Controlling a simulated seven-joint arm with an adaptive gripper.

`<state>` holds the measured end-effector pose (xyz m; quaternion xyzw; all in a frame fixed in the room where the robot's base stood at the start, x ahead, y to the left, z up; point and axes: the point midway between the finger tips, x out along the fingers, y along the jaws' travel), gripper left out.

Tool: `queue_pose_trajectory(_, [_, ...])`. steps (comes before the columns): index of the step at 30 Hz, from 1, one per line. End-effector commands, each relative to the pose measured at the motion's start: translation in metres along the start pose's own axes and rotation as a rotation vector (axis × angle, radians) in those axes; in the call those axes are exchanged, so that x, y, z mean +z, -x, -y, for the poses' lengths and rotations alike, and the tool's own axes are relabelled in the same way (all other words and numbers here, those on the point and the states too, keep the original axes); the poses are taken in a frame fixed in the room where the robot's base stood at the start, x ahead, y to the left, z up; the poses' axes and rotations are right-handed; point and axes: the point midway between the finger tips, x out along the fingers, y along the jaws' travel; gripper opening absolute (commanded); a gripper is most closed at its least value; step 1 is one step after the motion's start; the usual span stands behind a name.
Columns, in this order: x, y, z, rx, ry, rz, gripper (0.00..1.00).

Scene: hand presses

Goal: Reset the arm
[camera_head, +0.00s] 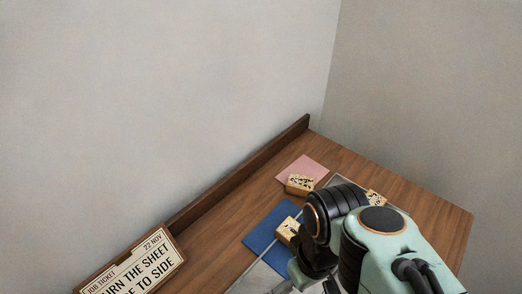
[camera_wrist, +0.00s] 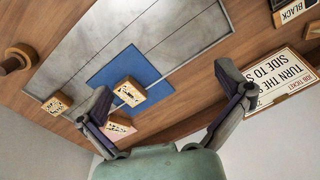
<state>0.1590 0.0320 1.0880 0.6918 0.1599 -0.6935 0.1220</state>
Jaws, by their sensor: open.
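My gripper (camera_wrist: 164,80) is open in the wrist view, its two dark fingers spread wide with nothing between them. A blue sheet (camera_wrist: 108,74) lies on a grey metal bed (camera_wrist: 182,22), with a patterned wooden block (camera_wrist: 130,91) on it. This block lies beyond the fingers, apart from them. In the head view my arm covers much of the bed, and I cannot make out the fingertips. The blue sheet (camera_head: 262,232) and its block (camera_head: 287,230) show just left of my arm.
A pink sheet (camera_head: 312,165) with a patterned block (camera_head: 300,185) lies farther back; another block (camera_head: 376,197) is behind my arm. A job ticket sign (camera_head: 132,268) stands front left. A raised wooden edge (camera_head: 240,175) runs along the wall. A wooden knob (camera_wrist: 20,57) shows at left.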

Motion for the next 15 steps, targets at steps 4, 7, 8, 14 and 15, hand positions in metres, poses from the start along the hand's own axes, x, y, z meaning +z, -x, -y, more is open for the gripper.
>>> queue_pose_trajectory(4, [0.032, -0.014, -0.003, -0.011, -0.252, -0.007, 1.00])
queue_pose_trajectory(7, [0.037, -0.017, -0.003, -0.013, -0.300, -0.007, 1.00])
queue_pose_trajectory(8, [0.037, -0.017, -0.003, -0.013, -0.303, -0.007, 1.00])
queue_pose_trajectory(14, [0.036, -0.017, -0.003, -0.013, -0.299, -0.006, 1.00])
queue_pose_trajectory(15, [0.036, -0.017, -0.003, -0.013, -0.298, -0.006, 1.00])
